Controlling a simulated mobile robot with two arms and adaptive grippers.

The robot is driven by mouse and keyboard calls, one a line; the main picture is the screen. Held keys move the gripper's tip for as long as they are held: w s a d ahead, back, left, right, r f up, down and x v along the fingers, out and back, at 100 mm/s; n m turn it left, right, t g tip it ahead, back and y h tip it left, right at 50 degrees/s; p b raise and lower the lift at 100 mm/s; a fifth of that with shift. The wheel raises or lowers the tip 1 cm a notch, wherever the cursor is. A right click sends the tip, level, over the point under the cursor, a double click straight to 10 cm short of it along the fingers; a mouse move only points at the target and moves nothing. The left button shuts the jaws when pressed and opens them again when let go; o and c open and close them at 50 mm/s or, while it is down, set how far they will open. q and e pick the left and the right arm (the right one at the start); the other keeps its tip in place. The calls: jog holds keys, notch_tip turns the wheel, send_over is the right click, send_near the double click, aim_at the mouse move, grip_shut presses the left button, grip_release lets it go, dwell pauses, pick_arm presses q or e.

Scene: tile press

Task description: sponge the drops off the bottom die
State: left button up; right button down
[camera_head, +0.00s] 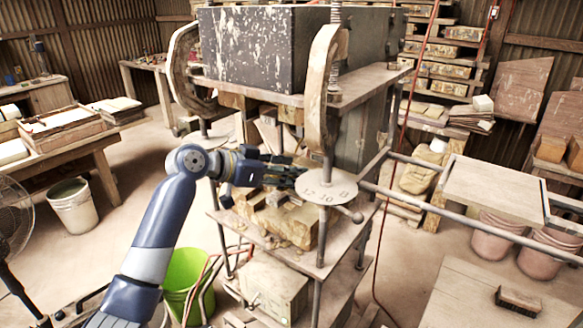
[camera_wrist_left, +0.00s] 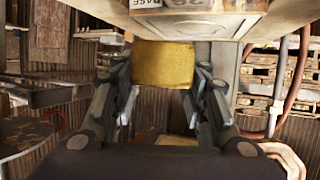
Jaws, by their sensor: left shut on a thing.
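My left gripper (camera_head: 285,172) reaches into the press from the left, at the height of the numbered round plate. In the left wrist view its two fingers stand either side of a yellow sponge (camera_wrist_left: 163,66) and hold it at their tips. The sponge cannot be told apart in the head view. A tan, worn block (camera_head: 290,222), which looks like the bottom die, sits on the press's lower shelf below the gripper. I see a gap between the gripper and the block. Drops are too small to make out. My right gripper is not in view.
The round numbered plate (camera_head: 327,188) and its post stand just right of the gripper. The dark upper box (camera_head: 255,50) of the press is overhead. A green bucket (camera_head: 187,278) stands on the floor below. A brush (camera_head: 518,300) lies on the table at front right.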

pick_arm(q)
jog(key=s+a+p, duration=0.1)
jog(key=s+a, duration=0.8)
jog(key=s, duration=0.3)
jog(key=shift+s, duration=0.25)
dwell(0.3)
jog(key=s+a+f+b, duration=0.2)
jog(key=s+a+f, duration=0.2)
jog(key=s+f, duration=0.3)
jog(key=s+a+f+b, duration=0.3)
jog(key=s+a+f, duration=0.2)
jog(key=s+f, duration=0.3)
jog(key=shift+s+t, duration=0.3)
jog(key=shift+s, duration=0.4)
